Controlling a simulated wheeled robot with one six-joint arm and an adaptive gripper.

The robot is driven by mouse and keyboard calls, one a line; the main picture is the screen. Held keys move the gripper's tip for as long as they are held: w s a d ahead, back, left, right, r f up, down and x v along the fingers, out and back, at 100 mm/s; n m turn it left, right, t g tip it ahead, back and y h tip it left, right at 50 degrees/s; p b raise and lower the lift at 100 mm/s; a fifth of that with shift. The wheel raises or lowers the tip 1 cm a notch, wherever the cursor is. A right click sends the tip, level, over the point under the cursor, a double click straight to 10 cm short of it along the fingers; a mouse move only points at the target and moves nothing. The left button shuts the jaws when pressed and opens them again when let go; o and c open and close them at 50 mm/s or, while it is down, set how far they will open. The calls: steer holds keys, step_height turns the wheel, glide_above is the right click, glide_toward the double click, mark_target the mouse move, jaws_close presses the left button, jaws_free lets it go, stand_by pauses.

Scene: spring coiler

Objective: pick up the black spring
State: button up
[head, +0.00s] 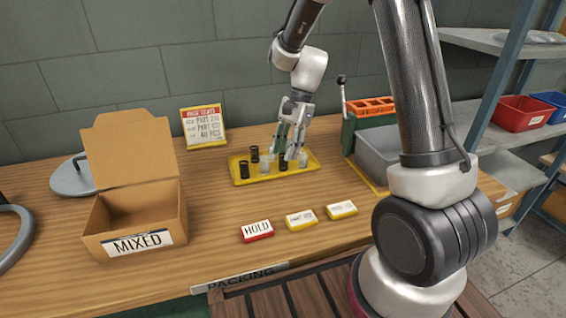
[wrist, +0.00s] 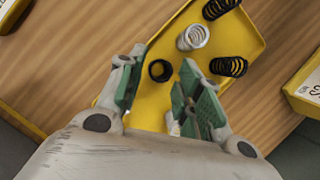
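Several springs, black and silver, stand on a yellow tray (head: 240,183) on the workbench; the tray also shows in the wrist view (wrist: 248,42). In the wrist view, one black spring (wrist: 160,70) is seen end-on between the fingertips of my gripper (wrist: 160,80), with gaps on both sides. The gripper is open, green pads apart, and holds nothing. Two other black springs (wrist: 223,8) (wrist: 229,66) and a silver spring (wrist: 193,37) lie beyond. In the head view, my gripper (head: 285,147) is low over the tray's right half. Black springs (head: 244,169) (head: 255,154) stand left of it.
An open cardboard box marked MIXED (head: 137,212) stands at left. A sign (head: 203,126) stands behind the tray. HOLD (head: 257,231) and yellow blocks (head: 301,219) lie in front. Bench between box and tray is clear.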

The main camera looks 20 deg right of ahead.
mark_target(284, 154)
steer(key=shift+x, duration=1.55)
steer(key=c, duration=0.7)
steer(key=shift+r, duration=0.1)
